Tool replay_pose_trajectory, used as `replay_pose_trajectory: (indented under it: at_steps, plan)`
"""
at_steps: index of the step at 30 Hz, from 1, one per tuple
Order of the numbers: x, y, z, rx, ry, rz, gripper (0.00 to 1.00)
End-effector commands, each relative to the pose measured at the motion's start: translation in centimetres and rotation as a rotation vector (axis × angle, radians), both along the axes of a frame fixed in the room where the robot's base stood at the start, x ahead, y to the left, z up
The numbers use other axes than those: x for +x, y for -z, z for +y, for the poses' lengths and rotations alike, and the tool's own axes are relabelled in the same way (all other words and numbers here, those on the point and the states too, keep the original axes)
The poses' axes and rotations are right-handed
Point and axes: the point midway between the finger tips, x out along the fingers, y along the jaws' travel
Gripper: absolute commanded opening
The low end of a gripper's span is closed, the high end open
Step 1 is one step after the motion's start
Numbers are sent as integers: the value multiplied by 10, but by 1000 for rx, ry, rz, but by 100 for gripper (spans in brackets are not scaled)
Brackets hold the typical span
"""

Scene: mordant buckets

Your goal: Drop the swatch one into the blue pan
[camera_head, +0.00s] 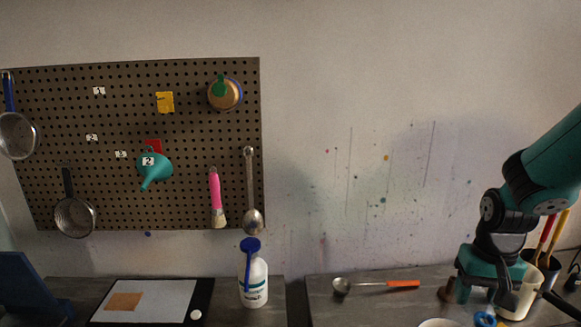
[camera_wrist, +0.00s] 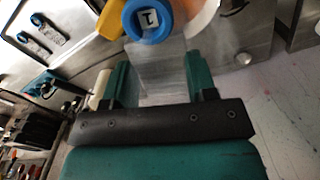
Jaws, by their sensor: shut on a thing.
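My gripper (camera_wrist: 158,72) shows in the wrist view with its two teal fingers apart, shut on a pale grey, flat-looking thing (camera_wrist: 160,82) between them. I cannot tell for sure that this is swatch one. Just beyond the fingertips is a blue round piece (camera_wrist: 150,20) with a label "1". A blue ring (camera_head: 485,319) shows at the bottom edge of the head view, below my gripper (camera_head: 478,294). I cannot tell whether either is the blue pan. The thing held is not clear in the head view.
A pale cup (camera_head: 517,296) stands close to the right of my gripper, with a holder of brushes (camera_head: 543,268) behind it. A ladle with an orange handle (camera_head: 402,284) lies to the left. A white bottle (camera_head: 255,282) stands farther left, below the pegboard (camera_head: 110,130).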

Motion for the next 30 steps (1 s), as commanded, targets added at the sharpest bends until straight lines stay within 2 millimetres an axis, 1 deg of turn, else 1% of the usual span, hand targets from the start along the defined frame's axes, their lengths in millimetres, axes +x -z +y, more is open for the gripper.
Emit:
replay_pose_trajectory:
  at_steps: [4,5,6,8,9,17,20,23,26,30]
  plan:
    - [0,-1,0,0,-1,0,30]
    - [0,-1,1,0,-1,0,56]
    - [0,-1,1,0,-1,0,66]
    - [0,-1,1,0,-1,0,80]
    - [0,-1,1,0,-1,0,82]
    - [0,-2,1,0,-1,-1,82]
    - [1,-8,0,-1,-1,-2,82]
    - [2,-23,0,-1,-1,-7,82]
    - [2,-45,0,-1,-1,-8,82]
    - [2,-81,0,-2,-1,-10,82]
